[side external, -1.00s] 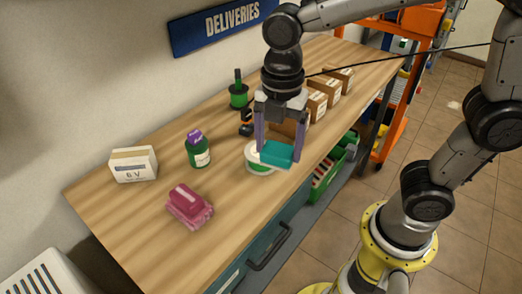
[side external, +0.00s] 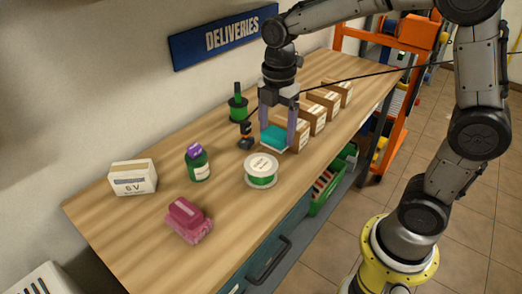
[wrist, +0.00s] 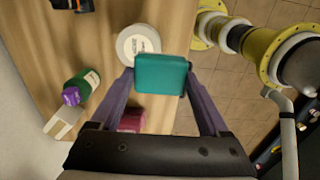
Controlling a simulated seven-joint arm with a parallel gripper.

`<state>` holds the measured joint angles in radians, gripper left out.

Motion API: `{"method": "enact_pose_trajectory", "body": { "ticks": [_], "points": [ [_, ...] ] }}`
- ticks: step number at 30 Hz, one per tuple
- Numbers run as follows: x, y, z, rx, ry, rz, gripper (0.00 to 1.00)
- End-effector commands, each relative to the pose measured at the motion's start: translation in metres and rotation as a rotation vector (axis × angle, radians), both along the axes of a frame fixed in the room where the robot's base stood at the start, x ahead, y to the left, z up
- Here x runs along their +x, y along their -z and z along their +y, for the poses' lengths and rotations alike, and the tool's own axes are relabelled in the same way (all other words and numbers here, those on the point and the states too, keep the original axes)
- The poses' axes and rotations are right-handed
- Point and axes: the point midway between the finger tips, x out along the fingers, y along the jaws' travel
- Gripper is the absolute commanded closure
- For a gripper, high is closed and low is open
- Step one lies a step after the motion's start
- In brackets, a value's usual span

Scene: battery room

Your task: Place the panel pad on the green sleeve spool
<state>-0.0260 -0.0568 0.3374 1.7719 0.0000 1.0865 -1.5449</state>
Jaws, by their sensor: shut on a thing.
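My gripper (side external: 277,138) is shut on a teal block, the panel pad (side external: 274,138), and holds it above the bench, in front of the cartons. In the wrist view the pad (wrist: 160,74) sits level between the purple fingers. The green sleeve spool (side external: 261,171), with white flanges and green winding, lies flat on the bench, label up. It is nearer the camera than the pad, and its top is bare. In the wrist view the spool (wrist: 138,38) shows just beyond the pad, its edge partly hidden by it.
A green reel with a black post (side external: 238,105), an orange-black tool (side external: 246,136) and several cartons (side external: 311,118) stand behind.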

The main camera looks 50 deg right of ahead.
Motion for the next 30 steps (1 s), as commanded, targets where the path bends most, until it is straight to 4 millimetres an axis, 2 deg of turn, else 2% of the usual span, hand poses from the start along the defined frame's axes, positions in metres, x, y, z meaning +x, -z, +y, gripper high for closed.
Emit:
{"method": "enact_pose_trajectory", "body": {
  "ticks": [3,7,13,15,21,30],
  "points": [
    [0.016,0.023,0.001,0.0,0.0,0.007,0.77],
    [0.029,0.039,0.001,0.0,0.0,0.004,0.77],
    [0.039,0.05,0.001,0.0,-0.001,0.003,0.77],
    [0.045,0.058,0.002,0.0,-0.001,0.005,0.77],
    [0.044,0.083,0.001,0.0,-0.001,0.004,0.77],
    [0.044,0.086,0.001,0.0,-0.001,0.002,0.77]
  ]
}}
